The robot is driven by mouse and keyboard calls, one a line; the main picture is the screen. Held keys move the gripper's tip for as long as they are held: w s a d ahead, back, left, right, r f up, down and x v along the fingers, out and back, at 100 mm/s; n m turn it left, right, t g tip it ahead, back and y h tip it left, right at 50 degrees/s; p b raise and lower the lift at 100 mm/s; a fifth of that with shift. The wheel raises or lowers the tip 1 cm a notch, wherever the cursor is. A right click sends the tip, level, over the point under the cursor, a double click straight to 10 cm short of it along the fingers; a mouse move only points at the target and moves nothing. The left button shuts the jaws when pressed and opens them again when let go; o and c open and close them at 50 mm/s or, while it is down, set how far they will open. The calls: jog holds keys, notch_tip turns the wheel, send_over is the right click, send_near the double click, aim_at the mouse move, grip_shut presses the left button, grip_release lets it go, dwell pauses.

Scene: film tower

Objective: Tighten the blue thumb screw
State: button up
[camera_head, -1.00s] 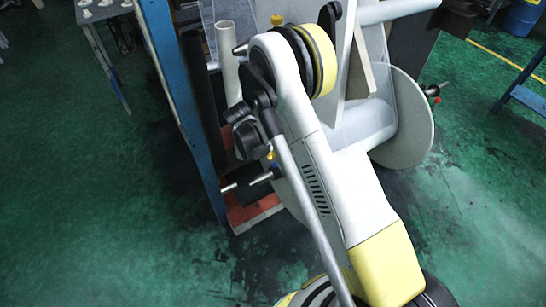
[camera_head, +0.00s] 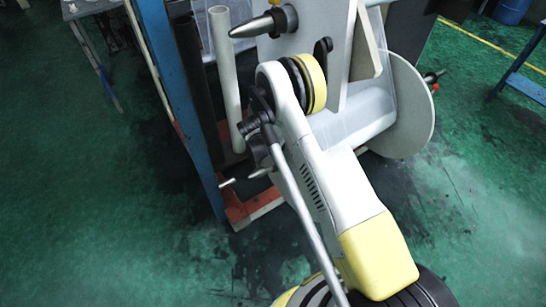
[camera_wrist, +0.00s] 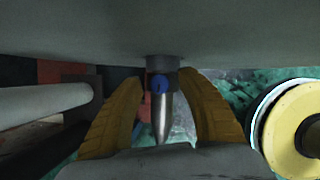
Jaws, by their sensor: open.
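The blue thumb screw (camera_wrist: 160,84) shows in the wrist view on the dark collar of a pointed metal spindle (camera_wrist: 163,117) that hangs from a pale plate (camera_wrist: 230,30) in the picture. My gripper (camera_wrist: 158,79) is open, with one yellow-brown finger on each side of the collar and screw. A gap shows on both sides, so the fingers appear apart from it. In the head view I cannot make out the blue screw or the gripper's fingers; my arm covers that area.
In the head view another spindle (camera_head: 258,24) juts from the plate at the top. A blue post (camera_head: 180,100) and a pale tube (camera_head: 225,80) stand left of my arm. A round disc (camera_head: 405,115) is at right. The green floor (camera_head: 90,210) at left is open.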

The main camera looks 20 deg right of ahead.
grip_shut()
jog(key=shift+m, duration=0.4)
jog(key=m+g, duration=0.1)
jog(key=m, duration=0.2)
jog(key=shift+w+m+g+h, duration=0.1)
jog(key=shift+m+g+h, duration=0.2)
jog(key=shift+h, duration=0.1)
jog(key=m+g, duration=0.1)
jog(key=m, duration=0.2)
jog(key=shift+m+g, duration=0.3)
jog(key=m+g, duration=0.1)
jog(key=m, duration=0.2)
jog(key=shift+m, duration=0.3)
jog(key=shift+w+m+g+y, duration=0.1)
jog(key=shift+m+g+y, duration=0.3)
jog(key=shift+m, duration=0.6)
jog(key=shift+m+g+y, duration=0.3)
jog(key=shift+m+g, duration=0.1)
jog(key=shift+m, duration=0.6)
